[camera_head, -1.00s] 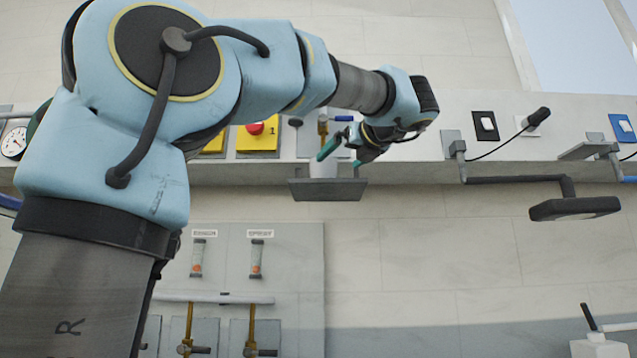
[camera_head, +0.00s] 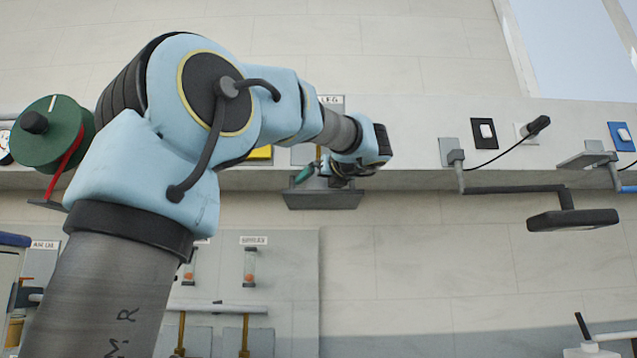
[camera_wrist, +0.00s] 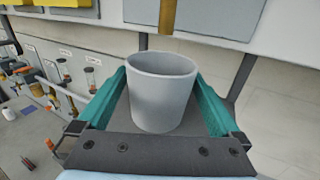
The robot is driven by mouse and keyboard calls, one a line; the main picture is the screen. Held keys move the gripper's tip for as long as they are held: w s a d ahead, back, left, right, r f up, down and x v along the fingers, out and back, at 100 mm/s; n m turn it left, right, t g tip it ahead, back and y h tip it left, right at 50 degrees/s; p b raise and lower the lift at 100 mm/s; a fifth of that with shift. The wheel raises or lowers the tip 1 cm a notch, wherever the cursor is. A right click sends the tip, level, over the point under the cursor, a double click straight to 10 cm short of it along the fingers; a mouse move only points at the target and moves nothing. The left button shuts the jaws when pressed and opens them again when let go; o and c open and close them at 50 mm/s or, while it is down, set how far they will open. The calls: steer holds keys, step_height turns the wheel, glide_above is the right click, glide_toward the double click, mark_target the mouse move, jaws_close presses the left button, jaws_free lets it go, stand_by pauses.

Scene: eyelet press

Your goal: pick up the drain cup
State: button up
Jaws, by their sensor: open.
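The drain cup (camera_wrist: 162,95) is a plain light grey, open-topped cup. In the wrist view it stands upright on a dark shelf (camera_wrist: 238,88), between the two green fingers of my gripper (camera_wrist: 161,92). The fingers are open, one on each side of the cup. I cannot tell whether either one touches it. In the head view my gripper (camera_head: 318,172) is over the small dark shelf (camera_head: 322,198), and the cup is hidden behind my gripper and wrist.
A brass-coloured part (camera_wrist: 168,14) is on the wall behind the cup. Valves and pipes (camera_wrist: 45,90) are at the left in the wrist view. In the head view a dark jointed arm with a flat pad (camera_head: 572,219) juts out at the right, and a green reel (camera_head: 50,134) is at the left.

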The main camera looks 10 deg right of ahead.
steer(key=c, duration=1.2)
